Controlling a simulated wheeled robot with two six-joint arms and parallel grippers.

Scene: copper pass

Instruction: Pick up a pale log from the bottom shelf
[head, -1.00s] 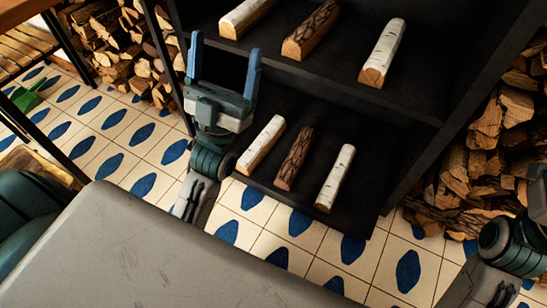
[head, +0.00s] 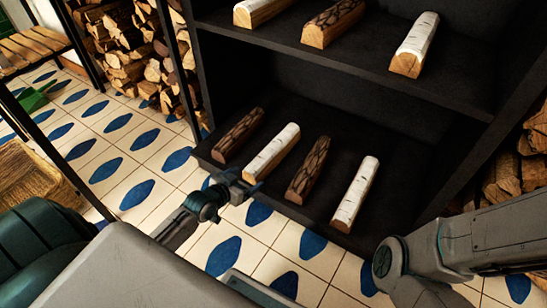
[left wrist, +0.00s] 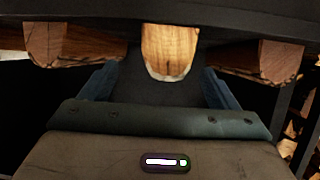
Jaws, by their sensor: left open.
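The bottom shelf (head: 330,220) holds several logs in a row, alternating dark and pale. The left pale log (head: 272,152) has white bark and a tan cut end; another pale log (head: 356,193) lies at the right. My left gripper (head: 243,184) is low at the shelf's front edge, at the near end of the left pale log. In the left wrist view, that log's cut end (left wrist: 170,45) shows between the open blue fingers, with no visible grip on it. The fingertips are partly hidden. My right gripper is out of the head view.
Dark logs (head: 238,135) and (head: 308,170) flank the left pale log with narrow gaps. The upper shelf (head: 370,68) overhangs with more logs. Split firewood (head: 118,45) is stacked at the left. Tiled floor (head: 140,150) lies open in front.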

